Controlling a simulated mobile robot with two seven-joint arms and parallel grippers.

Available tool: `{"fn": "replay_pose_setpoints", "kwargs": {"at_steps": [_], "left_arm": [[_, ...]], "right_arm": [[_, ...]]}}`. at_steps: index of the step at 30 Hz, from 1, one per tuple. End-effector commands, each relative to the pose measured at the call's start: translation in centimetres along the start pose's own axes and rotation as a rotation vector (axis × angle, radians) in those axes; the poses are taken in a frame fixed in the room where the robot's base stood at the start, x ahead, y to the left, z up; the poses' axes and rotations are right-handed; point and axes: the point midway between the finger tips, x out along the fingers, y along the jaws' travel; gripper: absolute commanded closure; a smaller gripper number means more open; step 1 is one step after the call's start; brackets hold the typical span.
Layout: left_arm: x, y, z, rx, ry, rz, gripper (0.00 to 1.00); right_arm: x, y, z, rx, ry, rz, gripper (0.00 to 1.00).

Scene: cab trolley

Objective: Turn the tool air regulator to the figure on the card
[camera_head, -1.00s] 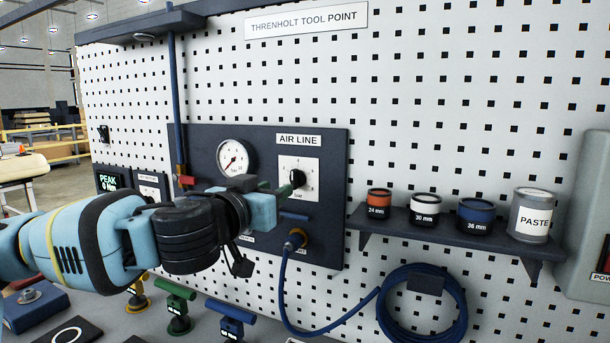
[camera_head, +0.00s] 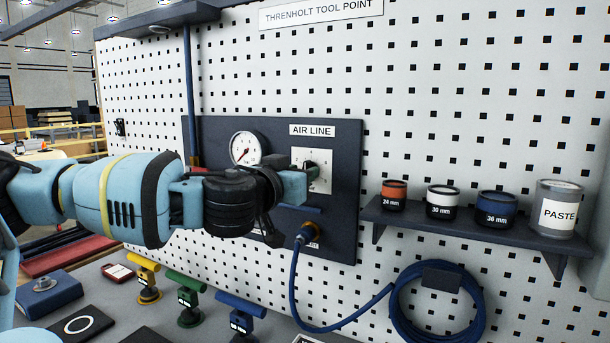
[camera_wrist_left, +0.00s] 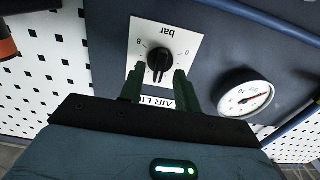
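The regulator's black knob (camera_wrist_left: 160,62) sits on a white scale plate marked "bar" (camera_wrist_left: 183,35) on the dark panel, upside down in the left wrist view. In the head view the plate (camera_head: 325,182) is partly behind my left gripper (camera_head: 307,178). In the left wrist view the green fingers of my left gripper (camera_wrist_left: 159,76) are open, one on each side of the knob, with gaps showing. The round gauge (camera_head: 245,148) is left of the plate; its needle also shows in the wrist view (camera_wrist_left: 245,99), its reading too small to tell. No readable figure card shows. My right gripper is out of view.
A blue hose (camera_head: 293,275) hangs from a fitting under the plate. A shelf (camera_head: 470,236) at right holds an orange, a white and a blue cup and a paste tin (camera_head: 558,210). Several coloured tools (camera_head: 189,300) stand on the bench below my arm.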

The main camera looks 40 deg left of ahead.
Motion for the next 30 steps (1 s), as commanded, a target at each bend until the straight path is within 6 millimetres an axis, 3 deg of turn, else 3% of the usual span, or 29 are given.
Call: {"fn": "replay_pose_setpoints", "kwargs": {"at_steps": [6,16,24,30], "left_arm": [[1.4,0.1,0.0,0.002,0.001,0.002,0.67],[1.6,0.1,-0.1,0.000,0.002,0.002,0.67],[1.6,0.1,-0.1,0.000,0.002,0.002,1.00],[1.6,0.1,-0.1,0.003,0.002,0.001,1.00]], "right_arm": [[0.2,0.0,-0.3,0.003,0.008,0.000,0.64],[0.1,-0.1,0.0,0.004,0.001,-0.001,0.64],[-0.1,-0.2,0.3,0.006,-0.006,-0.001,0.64],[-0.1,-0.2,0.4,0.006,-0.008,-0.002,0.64]]}}
